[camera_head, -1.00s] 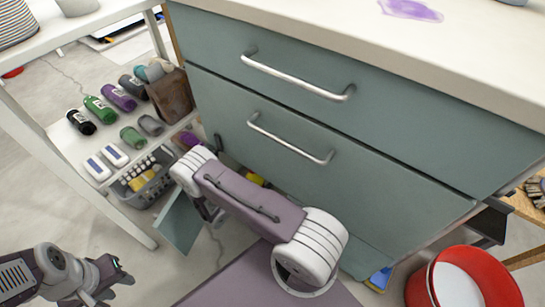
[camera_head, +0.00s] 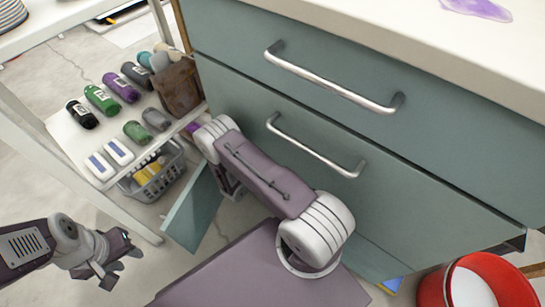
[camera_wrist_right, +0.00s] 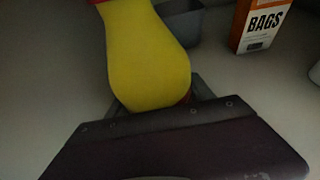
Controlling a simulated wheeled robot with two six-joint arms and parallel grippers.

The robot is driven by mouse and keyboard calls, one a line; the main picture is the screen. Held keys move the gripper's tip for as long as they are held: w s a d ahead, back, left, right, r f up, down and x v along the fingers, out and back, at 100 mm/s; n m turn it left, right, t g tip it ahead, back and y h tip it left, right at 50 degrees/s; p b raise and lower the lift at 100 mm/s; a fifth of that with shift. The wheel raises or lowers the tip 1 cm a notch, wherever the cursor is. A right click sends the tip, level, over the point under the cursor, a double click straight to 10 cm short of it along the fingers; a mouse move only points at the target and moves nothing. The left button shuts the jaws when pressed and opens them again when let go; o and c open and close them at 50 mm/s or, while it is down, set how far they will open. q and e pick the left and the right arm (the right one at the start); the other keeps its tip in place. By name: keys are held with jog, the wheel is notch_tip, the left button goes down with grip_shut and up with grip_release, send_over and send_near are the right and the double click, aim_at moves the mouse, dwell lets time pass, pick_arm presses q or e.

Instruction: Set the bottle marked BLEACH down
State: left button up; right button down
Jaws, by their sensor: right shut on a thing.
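A yellow bottle (camera_wrist_right: 148,55) with a bit of red at its top edge fills the middle of the right wrist view. My right gripper (camera_wrist_right: 156,92) is shut on it near its rounded near end. No BLEACH marking shows on the visible side, and the view is dim. In the head view my right arm reaches to the lower cabinet beside an open teal door (camera_head: 193,212); its gripper and the bottle are hidden there. My left gripper (camera_head: 122,262) is at lower left, with its fingers apart and empty, away from the cabinet.
Dark surroundings in the right wrist view hold a grey container (camera_wrist_right: 181,20) and a box marked BAGS (camera_wrist_right: 262,25). A shelf of several bottles (camera_head: 122,88) and a grey basket (camera_head: 152,185) stand left. A red bucket (camera_head: 432,290) stands lower right.

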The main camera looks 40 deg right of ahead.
jog(key=shift+r, duration=0.2)
jog(key=shift+f, duration=0.15)
jog(key=shift+f, duration=0.1)
jog(key=shift+c, duration=2)
grip_release()
